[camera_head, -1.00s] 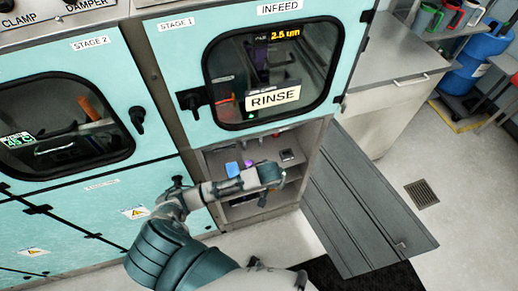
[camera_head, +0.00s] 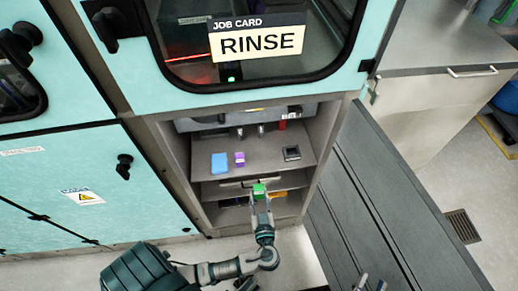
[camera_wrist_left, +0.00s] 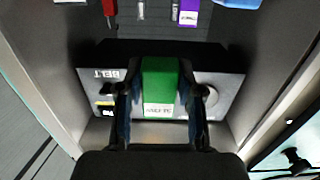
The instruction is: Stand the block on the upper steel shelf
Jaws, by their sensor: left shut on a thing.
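The green block (camera_head: 259,190) is held in my left gripper (camera_head: 260,196), in front of the open cabinet and lower in the picture than the upper steel shelf (camera_head: 265,155). In the left wrist view, the green block (camera_wrist_left: 160,85) sits between the two fingers, with a white label on its face. The upper shelf bears a blue block (camera_head: 219,163), a purple block (camera_head: 240,159) and a dark square item (camera_head: 291,153). My right gripper (camera_head: 372,285) shows only its fingertips at the bottom edge, apart, with nothing seen between them.
The open grey cabinet door (camera_head: 385,205) stands to the right of the opening. A lower shelf (camera_head: 285,207) lies below the upper one. The upper shelf's middle is clear.

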